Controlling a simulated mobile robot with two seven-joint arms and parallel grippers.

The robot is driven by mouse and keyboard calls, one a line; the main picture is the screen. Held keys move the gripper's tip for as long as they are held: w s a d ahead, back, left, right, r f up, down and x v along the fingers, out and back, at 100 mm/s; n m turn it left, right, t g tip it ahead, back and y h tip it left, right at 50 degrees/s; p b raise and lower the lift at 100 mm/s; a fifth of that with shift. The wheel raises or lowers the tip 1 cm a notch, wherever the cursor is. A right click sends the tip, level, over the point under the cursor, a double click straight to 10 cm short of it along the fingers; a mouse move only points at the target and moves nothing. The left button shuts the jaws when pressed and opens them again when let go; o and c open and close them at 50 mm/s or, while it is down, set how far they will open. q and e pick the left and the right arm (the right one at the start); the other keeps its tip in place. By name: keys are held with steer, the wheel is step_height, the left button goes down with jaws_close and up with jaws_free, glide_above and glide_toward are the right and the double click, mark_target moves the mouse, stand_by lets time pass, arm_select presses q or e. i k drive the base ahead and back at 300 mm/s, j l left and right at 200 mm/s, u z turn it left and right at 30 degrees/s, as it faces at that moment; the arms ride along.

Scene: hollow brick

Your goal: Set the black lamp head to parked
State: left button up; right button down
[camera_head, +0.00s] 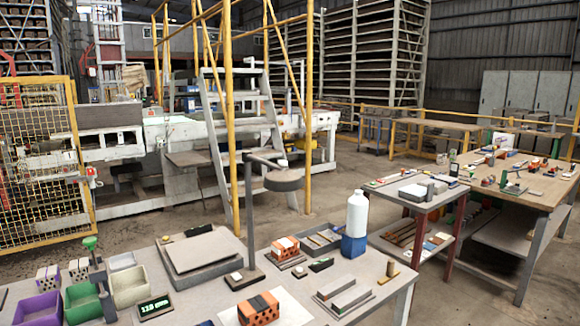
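A lamp stands on the near workbench. Its dark round head (284,180) hangs at the end of a short arm, to the right of the thin dark post (250,215). The post rises upright from a dark square base (244,279). The head is above the bench, over the area of the orange bricks. No mark or label for a parked position can be made out. Neither of my grippers is in view.
The near bench (205,300) holds a grey slab (203,255), orange hollow bricks (259,309), a white bottle on a blue block (355,225), coloured bins (82,301) and a small display (155,306). A yellow post (228,120) rises behind the lamp.

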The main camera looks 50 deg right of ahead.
mark_target(282, 179)
steer(key=l+z, duration=0.1)
steer(key=z, duration=1.35)
